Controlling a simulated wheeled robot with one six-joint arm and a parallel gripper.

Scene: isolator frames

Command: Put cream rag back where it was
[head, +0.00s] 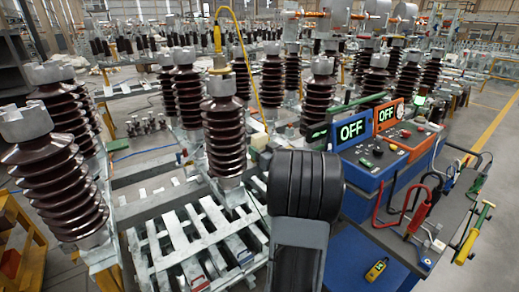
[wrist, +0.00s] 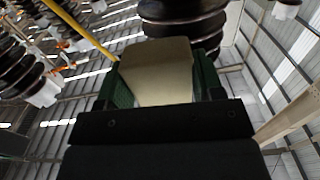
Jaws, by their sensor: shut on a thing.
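The cream rag (wrist: 158,78) shows in the wrist view as a pale, blocky shape between the green fingers of my gripper (wrist: 163,72). The gripper is shut on it, with one finger on each side. A dark ribbed insulator (wrist: 182,12) shows just beyond the rag; I cannot tell whether they touch. In the head view, my black arm hides most of the gripper. A small cream patch (head: 259,140) shows left of the arm, beside the brown insulator column (head: 224,138), and may be the rag.
Brown insulator columns (head: 52,165) stand close on the left. A slatted metal frame (head: 190,240) lies below. At right, blue and orange test boxes (head: 352,128) reading OFF stand on a bench with cables. A yellow pole (head: 240,50) hangs over the middle column.

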